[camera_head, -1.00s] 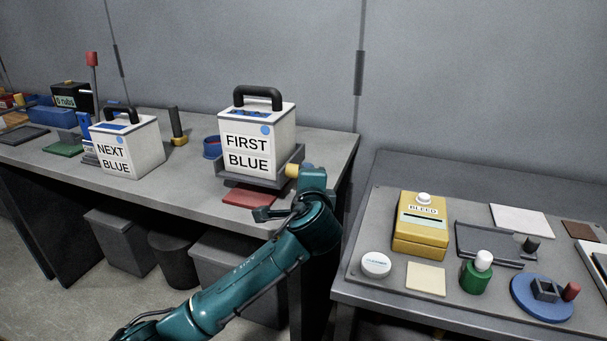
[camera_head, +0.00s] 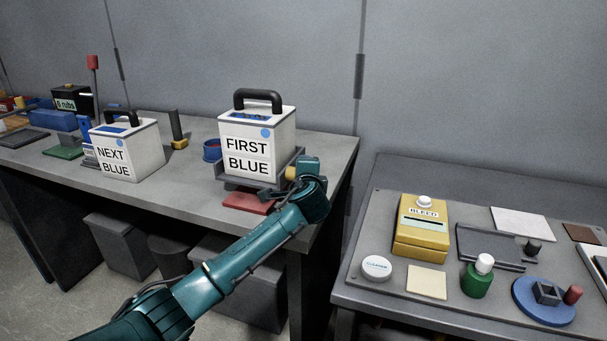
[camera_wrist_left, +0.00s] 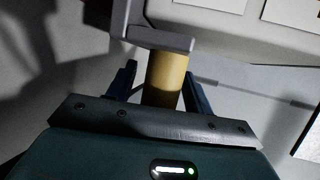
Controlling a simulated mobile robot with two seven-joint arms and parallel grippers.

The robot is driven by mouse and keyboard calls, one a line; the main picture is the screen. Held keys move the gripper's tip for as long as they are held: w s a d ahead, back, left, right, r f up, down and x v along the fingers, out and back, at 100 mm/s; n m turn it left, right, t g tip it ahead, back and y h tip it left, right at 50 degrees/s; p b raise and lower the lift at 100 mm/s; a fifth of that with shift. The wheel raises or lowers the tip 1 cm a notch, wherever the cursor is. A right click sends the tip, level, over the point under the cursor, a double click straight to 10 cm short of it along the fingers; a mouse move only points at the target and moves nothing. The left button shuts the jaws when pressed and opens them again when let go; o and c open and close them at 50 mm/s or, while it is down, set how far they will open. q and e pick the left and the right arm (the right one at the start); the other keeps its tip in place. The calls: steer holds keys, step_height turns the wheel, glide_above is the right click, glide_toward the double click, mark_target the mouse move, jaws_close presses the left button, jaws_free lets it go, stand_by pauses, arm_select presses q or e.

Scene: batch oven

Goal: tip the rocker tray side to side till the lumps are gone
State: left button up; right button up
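The grey rocker tray (camera_head: 293,162) stands on the left bench and bears a white box marked FIRST BLUE (camera_head: 260,141), with a black handle and blue stuff in its top opening. A yellow grip (camera_head: 291,173) sticks out of the tray's right side. My left gripper (camera_head: 296,178) is at this grip. In the left wrist view the yellow grip (camera_wrist_left: 166,76) lies between the two fingers, with a gap showing beside the left finger, so the gripper looks open around it. Lumps are too small to make out. My right gripper is out of view.
A second white box marked NEXT BLUE (camera_head: 127,151) stands to the left. A red pad (camera_head: 246,203) lies in front of the tray. A blue bowl (camera_head: 212,150) and an upright dark-handled tool (camera_head: 176,128) stand between the boxes. A yellow BLEED box (camera_head: 422,230) is on the right table.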

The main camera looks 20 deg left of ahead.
arm_select(q)
jaws_close()
stand_by(0.3)
steer(key=shift+f, duration=0.1)
steer(key=shift+d+f+m+y, duration=0.1)
steer(key=shift+f+m+y, duration=0.35)
steer(key=shift+f, duration=0.25)
steer(key=shift+o, duration=0.2)
jaws_free()
steer(key=shift+s, duration=0.1)
steer(key=v, duration=1.3)
steer(key=shift+s+f, duration=0.1)
